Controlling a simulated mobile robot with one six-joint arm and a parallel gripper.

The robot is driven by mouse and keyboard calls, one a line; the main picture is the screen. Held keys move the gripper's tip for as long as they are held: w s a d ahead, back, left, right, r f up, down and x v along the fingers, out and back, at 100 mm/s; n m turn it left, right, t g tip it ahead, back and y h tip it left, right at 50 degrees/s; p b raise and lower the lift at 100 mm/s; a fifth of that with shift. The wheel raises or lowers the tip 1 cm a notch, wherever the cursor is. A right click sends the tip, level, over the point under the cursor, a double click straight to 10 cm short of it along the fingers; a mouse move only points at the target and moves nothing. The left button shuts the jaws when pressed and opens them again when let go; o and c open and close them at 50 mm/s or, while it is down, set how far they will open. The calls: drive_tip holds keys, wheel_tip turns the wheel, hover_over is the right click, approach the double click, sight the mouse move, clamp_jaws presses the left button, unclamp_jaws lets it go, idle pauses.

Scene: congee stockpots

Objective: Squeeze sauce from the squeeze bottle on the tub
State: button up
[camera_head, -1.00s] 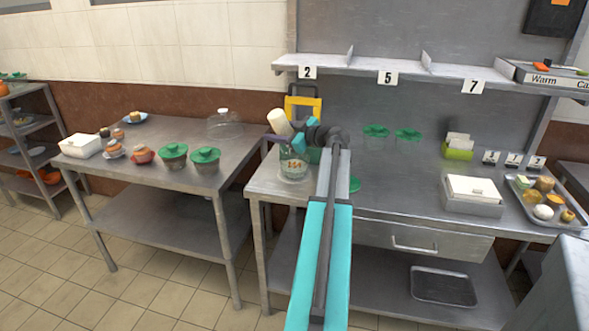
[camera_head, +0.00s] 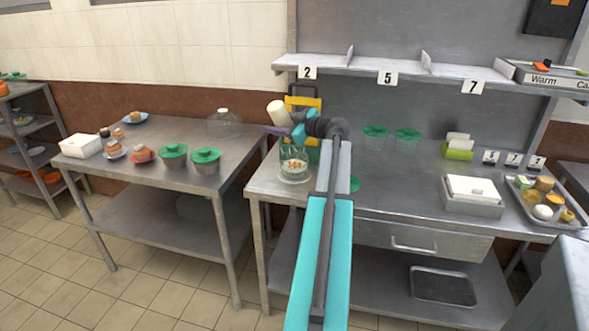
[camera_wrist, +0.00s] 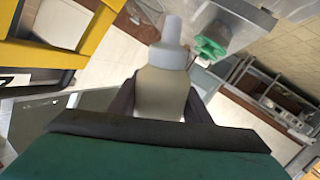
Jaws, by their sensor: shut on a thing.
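The squeeze bottle (camera_head: 277,112), cream with a pale tip in the wrist view (camera_wrist: 166,82), is held between the dark fingers of my gripper (camera_head: 297,126). My gripper is shut on its body. In the head view the bottle is tilted, above and slightly left of the clear tub (camera_head: 294,167). The tub stands open on the left end of the steel counter, with orange and pale food in it. The bottle is apart from the tub. The nozzle is hidden in the head view, and no sauce stream shows.
A yellow-framed item (camera_head: 303,101) stands close behind my gripper. Green-lidded containers (camera_head: 376,133) stand farther right on the counter (camera_head: 400,185). A numbered shelf (camera_head: 415,70) runs above. The left table (camera_head: 135,172) holds green-lidded pots and plates. A gap separates table and counter.

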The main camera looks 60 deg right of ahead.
drive_tip(key=shift+w, duration=0.1)
drive_tip(key=w+a+f+n+g+y, duration=0.1)
drive_tip(key=w+a+f+n+y, duration=0.25)
drive_tip(key=a, duration=0.75)
drive_tip(key=w+a+f+n+y, duration=0.1)
drive_tip(key=w+a+f+y, duration=0.1)
drive_tip(key=w+a+f, duration=0.65)
drive_tip(key=w+a+n+g+y, duration=0.1)
drive_tip(key=w+a+n+y, duration=0.15)
drive_tip(key=a, duration=1.05)
drive_tip(key=s+a+f+n+g+y, duration=0.1)
drive_tip(key=a+f+n+g+y, duration=0.1)
drive_tip(key=a, duration=1.5)
drive_tip(key=s+a+f+n+g+y, duration=0.1)
drive_tip(key=a+f, duration=0.5)
drive_tip(key=a, duration=1.1)
drive_tip(key=n+g+y, duration=0.1)
drive_tip(key=n+y, duration=0.1)
drive_tip(key=y, duration=0.1)
drive_tip(key=shift+f+g+y, duration=0.2)
drive_tip(key=shift+g+y, duration=0.1)
drive_tip(key=shift+a, duration=0.1)
